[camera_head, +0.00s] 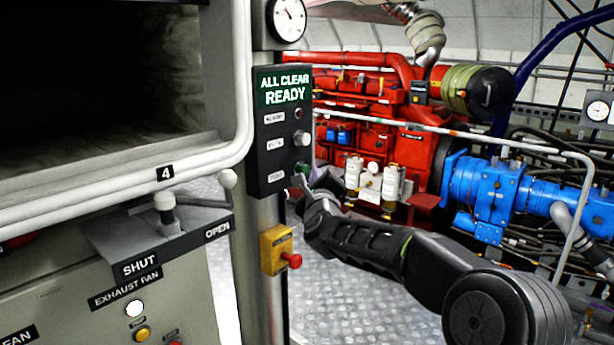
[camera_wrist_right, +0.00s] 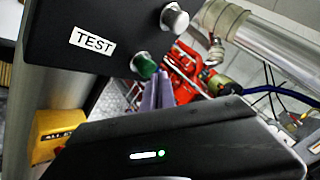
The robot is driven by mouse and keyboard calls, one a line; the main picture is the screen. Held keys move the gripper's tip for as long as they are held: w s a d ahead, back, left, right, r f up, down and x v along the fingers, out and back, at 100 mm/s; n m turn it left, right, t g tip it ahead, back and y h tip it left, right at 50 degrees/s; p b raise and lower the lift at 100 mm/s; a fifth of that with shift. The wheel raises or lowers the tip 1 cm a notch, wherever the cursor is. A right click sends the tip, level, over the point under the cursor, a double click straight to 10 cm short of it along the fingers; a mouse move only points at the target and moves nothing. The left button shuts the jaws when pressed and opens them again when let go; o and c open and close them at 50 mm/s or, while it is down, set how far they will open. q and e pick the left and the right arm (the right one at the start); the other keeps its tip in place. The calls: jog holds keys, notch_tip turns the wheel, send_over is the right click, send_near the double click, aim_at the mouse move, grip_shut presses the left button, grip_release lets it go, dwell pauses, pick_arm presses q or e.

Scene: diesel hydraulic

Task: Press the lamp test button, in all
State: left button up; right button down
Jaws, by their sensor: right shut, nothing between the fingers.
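The dark control panel (camera_head: 283,125) stands upright on a post, with a lit "ALL CLEAR READY" sign at its top. Its lowest control is a green button (camera_head: 302,168), which also shows in the right wrist view (camera_wrist_right: 144,64) near a "TEST" label (camera_wrist_right: 93,40). My right gripper (camera_head: 301,181) is shut and empty, with its fingertips close by the green button. Its fingers show in the right wrist view (camera_wrist_right: 159,82), just beside the button. I cannot tell whether they touch it. My left gripper is not in view.
A silver knob (camera_head: 301,138) and a red lamp (camera_head: 298,113) sit above the green button. A yellow box with a red button (camera_head: 291,260) is mounted below the panel. A lever (camera_head: 167,210) stands at left. A pale handrail (camera_head: 480,136) runs behind my right arm.

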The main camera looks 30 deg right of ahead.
jog(key=shift+s+d, duration=0.1)
jog(key=shift+s, duration=0.2)
jog(key=s+b, duration=0.1)
jog(key=s+d+b, duration=0.1)
jog(key=s+b, duration=0.2)
jog(key=shift+s+d, duration=0.25)
jog(key=shift+s, duration=0.15)
dwell(0.9)
